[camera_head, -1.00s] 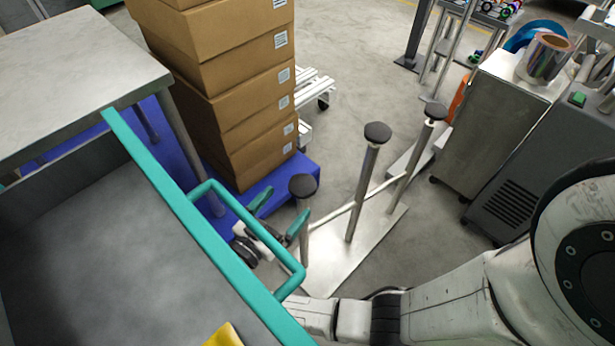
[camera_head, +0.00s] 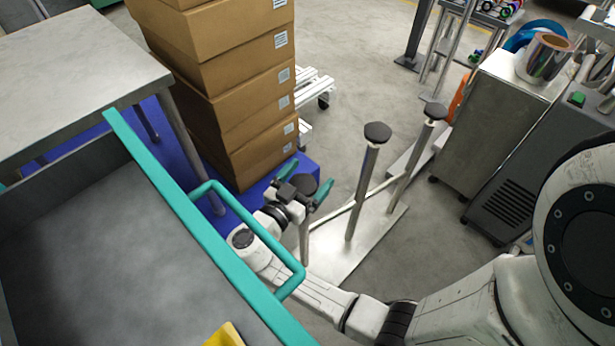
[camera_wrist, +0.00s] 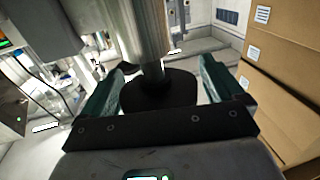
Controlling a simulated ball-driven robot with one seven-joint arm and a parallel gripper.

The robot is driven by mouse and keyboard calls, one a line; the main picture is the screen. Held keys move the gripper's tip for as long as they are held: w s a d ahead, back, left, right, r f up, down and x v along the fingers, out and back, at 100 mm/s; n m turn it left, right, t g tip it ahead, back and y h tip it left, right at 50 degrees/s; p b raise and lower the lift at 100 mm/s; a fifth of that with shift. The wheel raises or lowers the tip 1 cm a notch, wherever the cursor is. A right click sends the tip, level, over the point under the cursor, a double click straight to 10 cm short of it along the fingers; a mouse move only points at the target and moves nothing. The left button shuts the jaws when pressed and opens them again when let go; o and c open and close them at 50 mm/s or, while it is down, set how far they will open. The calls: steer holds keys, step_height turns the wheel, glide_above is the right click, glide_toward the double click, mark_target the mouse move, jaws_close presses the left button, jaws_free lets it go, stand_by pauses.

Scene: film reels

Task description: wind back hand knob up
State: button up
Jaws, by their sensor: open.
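Three dark round knobs stand on upright metal posts rising from a flat plate (camera_head: 345,245). The nearest knob (camera_head: 304,186) is partly hidden by my gripper (camera_head: 307,181). The middle knob (camera_head: 377,132) and the far right knob (camera_head: 436,111) are clear of it. My gripper has teal fingers, spread apart, one on each side of the nearest knob. In the wrist view the black knob (camera_wrist: 160,91) and its post (camera_wrist: 141,32) show between the open fingers of my gripper (camera_wrist: 160,80). A gap shows beside the right finger; contact on the left cannot be told.
A teal-rimmed cart with a handle (camera_head: 245,225) stands close at left, beside my arm. Stacked cardboard boxes (camera_head: 235,100) rise behind the nearest post on a blue base (camera_head: 310,168). Grey machine cabinets (camera_head: 485,125) stand at right. Open floor (camera_head: 350,60) lies beyond.

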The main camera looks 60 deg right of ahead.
steer(key=c, duration=1)
steer(key=shift+o, duration=0.2)
steer(key=shift+n+t, duration=0.4)
steer(key=shift+t, duration=0.2)
